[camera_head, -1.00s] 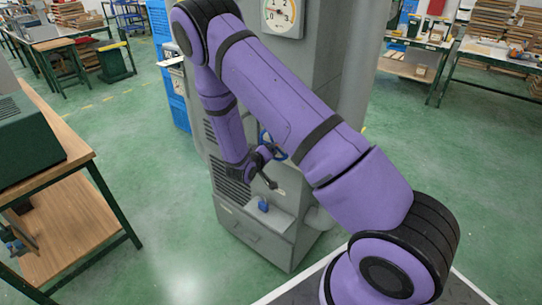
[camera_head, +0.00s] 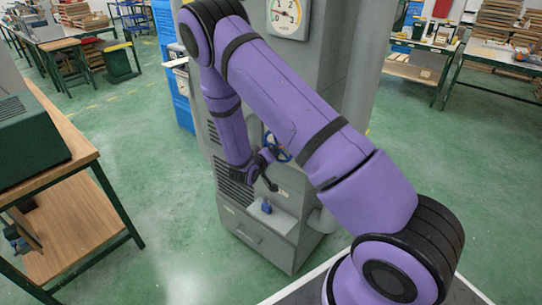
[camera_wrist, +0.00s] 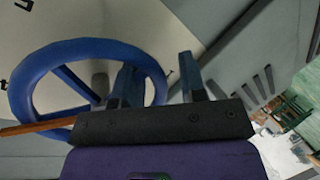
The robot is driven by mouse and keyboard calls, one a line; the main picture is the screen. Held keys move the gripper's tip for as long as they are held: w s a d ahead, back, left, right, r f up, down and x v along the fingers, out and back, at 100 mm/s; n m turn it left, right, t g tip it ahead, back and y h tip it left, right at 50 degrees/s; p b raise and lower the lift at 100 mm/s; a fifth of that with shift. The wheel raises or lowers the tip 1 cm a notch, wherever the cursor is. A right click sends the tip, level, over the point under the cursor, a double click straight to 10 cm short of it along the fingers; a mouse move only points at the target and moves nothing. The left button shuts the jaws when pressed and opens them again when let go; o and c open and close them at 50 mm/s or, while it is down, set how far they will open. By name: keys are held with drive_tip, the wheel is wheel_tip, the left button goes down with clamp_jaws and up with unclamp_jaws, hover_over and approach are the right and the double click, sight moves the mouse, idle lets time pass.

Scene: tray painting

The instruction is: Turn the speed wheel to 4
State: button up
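The speed wheel is a blue ring with spokes, partly hidden behind my arm on the grey machine in the head view (camera_head: 284,153). It fills the left of the wrist view (camera_wrist: 28,82). An orange-brown bar (camera_wrist: 35,126) sticks out at the wheel's lower left. Behind the wheel is a pale dial face (camera_wrist: 130,25) with dark marks cut off at the edge; I cannot read the setting. My gripper (camera_wrist: 159,82) is open, its two fingers apart on either side of the wheel's right rim. I cannot tell whether they touch it.
The grey machine (camera_head: 268,240) carries a white gauge (camera_head: 288,16) above and a small blue part (camera_head: 267,207) on a lower ledge. A wooden-topped bench (camera_head: 75,140) with a dark green box (camera_head: 30,130) stands left. Green floor between them is clear.

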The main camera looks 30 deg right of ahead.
drive_tip(key=v, duration=1)
drive_tip(key=shift+s+a, duration=0.15)
drive_tip(key=shift+a, duration=0.15)
drive_tip(key=shift+r, duration=0.1)
